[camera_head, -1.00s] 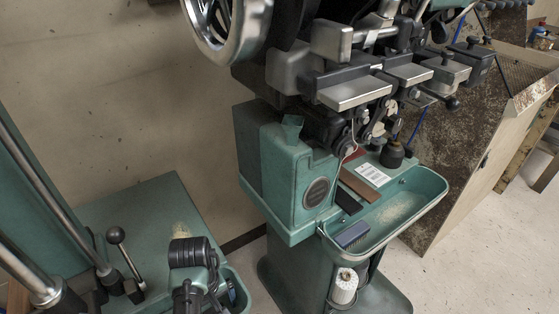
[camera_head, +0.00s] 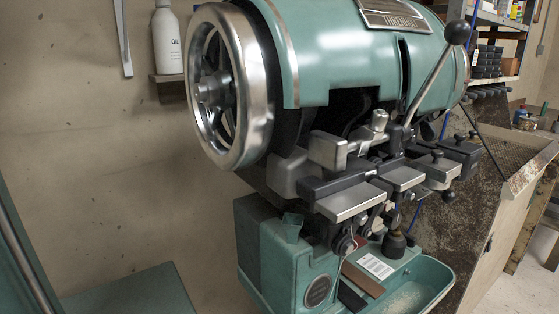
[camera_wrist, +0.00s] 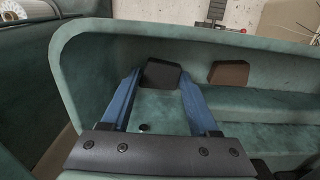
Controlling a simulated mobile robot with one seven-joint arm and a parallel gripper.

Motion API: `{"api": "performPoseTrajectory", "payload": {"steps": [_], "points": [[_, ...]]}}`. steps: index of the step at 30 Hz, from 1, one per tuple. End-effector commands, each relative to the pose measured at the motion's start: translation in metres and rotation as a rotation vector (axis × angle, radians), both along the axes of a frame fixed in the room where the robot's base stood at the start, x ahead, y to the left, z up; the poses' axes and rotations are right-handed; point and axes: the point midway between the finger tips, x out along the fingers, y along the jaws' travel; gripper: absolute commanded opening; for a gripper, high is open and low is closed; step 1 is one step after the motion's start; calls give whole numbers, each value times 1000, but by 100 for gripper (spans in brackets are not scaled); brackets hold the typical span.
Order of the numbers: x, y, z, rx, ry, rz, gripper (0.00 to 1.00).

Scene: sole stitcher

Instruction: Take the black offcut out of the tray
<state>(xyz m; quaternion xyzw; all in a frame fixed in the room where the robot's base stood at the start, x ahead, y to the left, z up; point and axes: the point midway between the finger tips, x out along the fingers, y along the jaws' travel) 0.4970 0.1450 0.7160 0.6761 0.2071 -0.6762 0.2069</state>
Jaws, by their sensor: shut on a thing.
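The black offcut (camera_wrist: 162,74) is a small dark piece with cut corners in the wrist view. It sits between the blue fingertips of my gripper (camera_wrist: 161,80), which is shut on it. The green tray (camera_wrist: 90,55) surrounds it, with its wall curving around at left and far side. I cannot tell whether the offcut still touches the tray floor. My gripper does not show in the head view.
A brown piece (camera_wrist: 229,73) lies to the right in the tray. In the head view, the green stitcher (camera_head: 360,55) has a handwheel (camera_head: 228,85) and a lower tray (camera_head: 450,275) with a dark strip (camera_head: 350,298), brown strip (camera_head: 362,280) and white label (camera_head: 376,266).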

Motion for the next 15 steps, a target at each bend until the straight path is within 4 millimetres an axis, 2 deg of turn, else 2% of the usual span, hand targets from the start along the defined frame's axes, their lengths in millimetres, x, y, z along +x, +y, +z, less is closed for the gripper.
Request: {"api": "performPoseTrajectory", "payload": {"steps": [1, 15], "points": [[0, 0, 14, 0, 0, -1, 6], [0, 0, 65, -1, 1, -1, 5]]}}
